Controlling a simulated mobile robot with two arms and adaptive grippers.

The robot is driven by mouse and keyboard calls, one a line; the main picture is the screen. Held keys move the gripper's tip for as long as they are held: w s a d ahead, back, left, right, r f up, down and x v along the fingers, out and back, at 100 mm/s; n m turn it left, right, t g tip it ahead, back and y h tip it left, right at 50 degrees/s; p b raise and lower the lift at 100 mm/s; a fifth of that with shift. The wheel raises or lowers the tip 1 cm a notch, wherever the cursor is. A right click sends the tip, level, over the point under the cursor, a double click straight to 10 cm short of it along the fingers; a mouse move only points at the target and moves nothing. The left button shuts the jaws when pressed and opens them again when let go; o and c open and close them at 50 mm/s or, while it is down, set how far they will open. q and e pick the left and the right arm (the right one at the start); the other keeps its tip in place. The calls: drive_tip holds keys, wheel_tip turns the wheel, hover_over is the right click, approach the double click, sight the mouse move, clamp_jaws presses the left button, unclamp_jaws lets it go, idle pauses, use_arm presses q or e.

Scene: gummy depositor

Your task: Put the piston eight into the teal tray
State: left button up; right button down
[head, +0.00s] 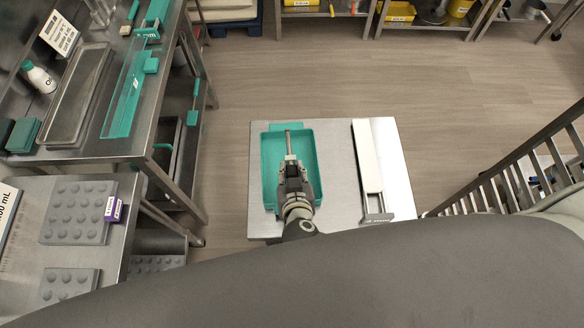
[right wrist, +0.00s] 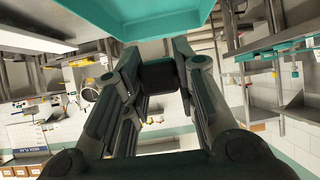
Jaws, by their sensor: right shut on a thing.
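The teal tray (head: 268,200) lies on a small metal table in the middle of the head view. My right gripper (head: 291,168) is over this tray, shut on the piston eight (head: 288,140), a thin grey rod pointing away from me. The fingers hide its near end. Whether the piston touches the tray floor cannot be told. In the right wrist view, a dark block, seemingly the piston's end (right wrist: 160,76), sits between the fingertips of my right gripper (right wrist: 160,62). The teal tray's edge (right wrist: 135,22) shows above it. My left gripper is not in view.
A long white and metal holder (head: 368,160) lies right of the tray on the metal table (head: 335,150). A steel bench with trays and a bottle (head: 38,78) stands at left, with grey dimpled moulds (head: 76,212) nearer. A slatted metal rack (head: 500,180) is at right.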

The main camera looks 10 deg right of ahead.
drive_tip(key=shift+f+b, duration=1.4)
drive_tip(key=shift+f, duration=2.4)
drive_tip(key=c, duration=1.1)
unclamp_jaws()
drive_tip(key=v, duration=1.2)
drive_tip(key=shift+s+f, duration=0.1)
drive_tip(key=shift+s, duration=0.05)
